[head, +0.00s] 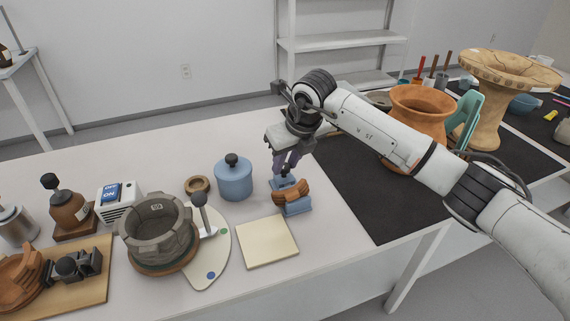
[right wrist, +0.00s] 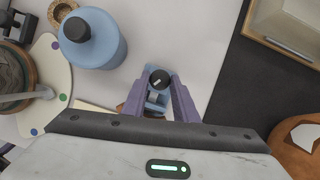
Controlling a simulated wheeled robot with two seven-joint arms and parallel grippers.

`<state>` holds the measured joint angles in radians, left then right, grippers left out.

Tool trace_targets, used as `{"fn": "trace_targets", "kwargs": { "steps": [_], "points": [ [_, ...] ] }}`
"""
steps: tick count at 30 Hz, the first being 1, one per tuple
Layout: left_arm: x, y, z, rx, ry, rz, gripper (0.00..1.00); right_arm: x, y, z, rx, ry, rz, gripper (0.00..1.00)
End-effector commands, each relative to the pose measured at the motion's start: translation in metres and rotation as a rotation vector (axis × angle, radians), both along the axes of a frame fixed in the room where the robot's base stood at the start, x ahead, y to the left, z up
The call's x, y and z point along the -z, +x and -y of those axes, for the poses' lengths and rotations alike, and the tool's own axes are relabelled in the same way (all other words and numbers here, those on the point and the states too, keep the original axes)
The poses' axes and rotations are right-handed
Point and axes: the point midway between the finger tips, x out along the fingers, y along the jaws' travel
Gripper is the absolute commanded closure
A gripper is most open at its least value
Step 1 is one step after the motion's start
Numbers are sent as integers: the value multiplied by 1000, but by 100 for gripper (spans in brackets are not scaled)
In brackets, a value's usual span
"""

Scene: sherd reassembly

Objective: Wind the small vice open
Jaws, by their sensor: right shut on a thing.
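The small blue vice (head: 298,208) stands on the white table right of the blue lidded jar, with a curved orange-brown piece (head: 291,192) at its jaws. In the right wrist view the vice (right wrist: 153,104) shows between my fingers, with its black knob (right wrist: 160,78) on top. My right gripper (head: 286,172) reaches down from above. Its purple fingers (right wrist: 160,88) are shut on the knob from both sides. The fingers hide part of the vice, and I cannot tell how wide its jaws stand. My left gripper is not in view.
A blue jar (head: 234,182), a cream tile (head: 267,241) and a pale palette (head: 215,262) stand close by. A grey ribbed vessel (head: 158,230) stands further left. An orange pot (head: 420,112) stands on the dark mat (head: 375,205) at right, behind my right arm.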

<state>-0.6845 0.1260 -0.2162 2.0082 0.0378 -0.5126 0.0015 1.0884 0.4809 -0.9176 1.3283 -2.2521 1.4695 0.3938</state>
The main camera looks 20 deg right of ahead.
Motion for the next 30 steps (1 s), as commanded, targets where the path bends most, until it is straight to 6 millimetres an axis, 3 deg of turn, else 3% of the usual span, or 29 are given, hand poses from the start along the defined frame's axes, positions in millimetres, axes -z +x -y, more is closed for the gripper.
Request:
{"fn": "trace_targets", "kwargs": {
  "steps": [15,30],
  "points": [
    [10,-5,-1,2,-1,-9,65,-1,3,5,-430,0,1,96],
    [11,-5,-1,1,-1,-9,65,-1,4,6,-596,-2,2,96]
  ]
}}
